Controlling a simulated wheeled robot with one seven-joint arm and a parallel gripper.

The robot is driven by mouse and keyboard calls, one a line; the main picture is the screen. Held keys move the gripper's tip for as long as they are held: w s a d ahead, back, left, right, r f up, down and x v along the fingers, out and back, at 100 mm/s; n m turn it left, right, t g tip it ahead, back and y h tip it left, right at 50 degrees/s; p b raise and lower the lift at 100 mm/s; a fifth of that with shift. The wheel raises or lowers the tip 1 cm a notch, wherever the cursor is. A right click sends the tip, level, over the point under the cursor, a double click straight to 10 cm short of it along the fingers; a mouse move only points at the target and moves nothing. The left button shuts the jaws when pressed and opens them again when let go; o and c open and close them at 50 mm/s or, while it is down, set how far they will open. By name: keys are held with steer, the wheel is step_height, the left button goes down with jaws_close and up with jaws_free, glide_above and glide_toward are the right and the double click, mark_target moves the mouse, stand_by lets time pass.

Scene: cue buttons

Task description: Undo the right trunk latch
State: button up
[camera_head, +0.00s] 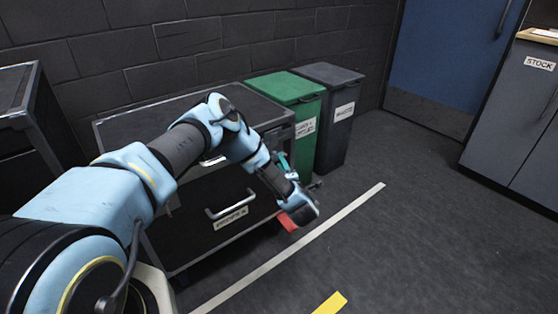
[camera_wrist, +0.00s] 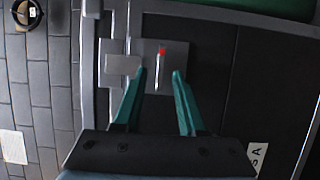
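In the wrist view, a small lever latch (camera_wrist: 157,75) with a red tip stands on a grey plate (camera_wrist: 174,84) on a dark, grey-edged front. My gripper (camera_wrist: 160,72) is open. Its two teal fingertips lie on either side of the lever's line of sight, with a gap to it on each side. I cannot tell how deep the fingers reach or whether they touch the plate. In the head view, my gripper (camera_head: 283,161) is at the right end of the dark drawer cabinet (camera_head: 185,240), and the latch is hidden behind my arm.
A green bin (camera_head: 305,130) and a dark grey bin (camera_head: 337,110) stand close to the cabinet's right side. A drawer handle (camera_head: 230,205) sticks out in front. Open floor (camera_head: 400,240) lies to the right, with a grey STOCK cabinet (camera_head: 520,120) beyond it.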

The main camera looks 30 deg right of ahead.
steer(key=shift+w+d, duration=0.15)
steer(key=shift+w, duration=0.6)
steer(key=shift+w+d, duration=0.15)
steer(key=shift+w, duration=0.55)
jaws_close()
